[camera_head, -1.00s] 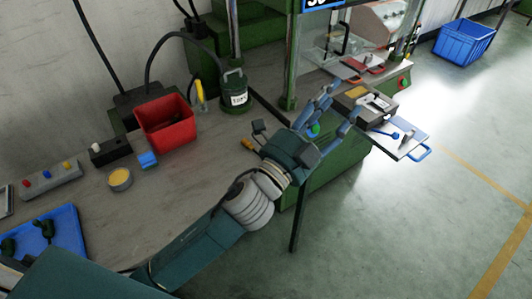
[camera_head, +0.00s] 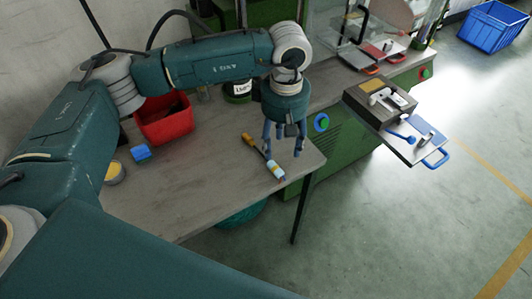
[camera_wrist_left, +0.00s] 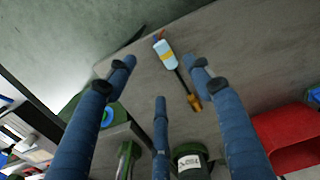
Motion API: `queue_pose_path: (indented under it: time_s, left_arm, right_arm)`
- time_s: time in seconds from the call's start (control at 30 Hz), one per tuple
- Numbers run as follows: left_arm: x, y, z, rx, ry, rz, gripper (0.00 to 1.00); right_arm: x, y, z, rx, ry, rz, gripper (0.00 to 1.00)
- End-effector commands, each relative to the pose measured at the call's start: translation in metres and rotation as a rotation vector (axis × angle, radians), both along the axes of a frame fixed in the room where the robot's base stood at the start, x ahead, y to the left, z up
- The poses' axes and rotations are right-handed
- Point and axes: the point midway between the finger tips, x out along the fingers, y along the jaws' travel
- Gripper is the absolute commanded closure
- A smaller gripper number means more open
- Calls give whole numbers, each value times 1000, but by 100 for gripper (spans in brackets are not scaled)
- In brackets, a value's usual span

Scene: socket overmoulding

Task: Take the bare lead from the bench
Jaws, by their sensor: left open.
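The bare lead (camera_head: 266,156) lies on the bench near its right front corner. It has an orange end, a thin black middle and a pale sleeve with a yellow band. In the left wrist view the lead (camera_wrist_left: 166,54) lies beyond the fingers, with small coloured wire ends past the sleeve. My left gripper (camera_head: 283,149) points down just beside the lead, its three blue fingers spread and empty. In the left wrist view the gripper (camera_wrist_left: 161,75) has its fingertips around the lead's outline, apparently not touching it. My right gripper is not in view.
The bench (camera_head: 205,190) is clear around the lead. A red bin (camera_head: 165,128), a blue block (camera_head: 141,153), a yellow-topped tin (camera_head: 114,173) and a green canister (camera_head: 237,92) stand behind and left. A tray with blue handles (camera_head: 420,152) projects at the right.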

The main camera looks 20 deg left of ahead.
Motion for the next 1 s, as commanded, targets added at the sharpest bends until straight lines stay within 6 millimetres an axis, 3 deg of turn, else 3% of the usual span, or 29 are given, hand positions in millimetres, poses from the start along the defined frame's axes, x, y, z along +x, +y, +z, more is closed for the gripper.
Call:
queue_pose_path:
  time_s: [0.2,0.47,0.7,1.0]
  left_arm:
    - [-1,1,-34,5,5,0,48]
    - [-1,2,-55,2,5,1,48]
    - [1,6,-90,0,4,0,48]
    - [2,5,-101,-1,1,-1,48]
  right_arm:
    - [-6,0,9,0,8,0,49]
    - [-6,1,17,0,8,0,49]
    - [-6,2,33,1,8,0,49]
    - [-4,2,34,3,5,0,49]
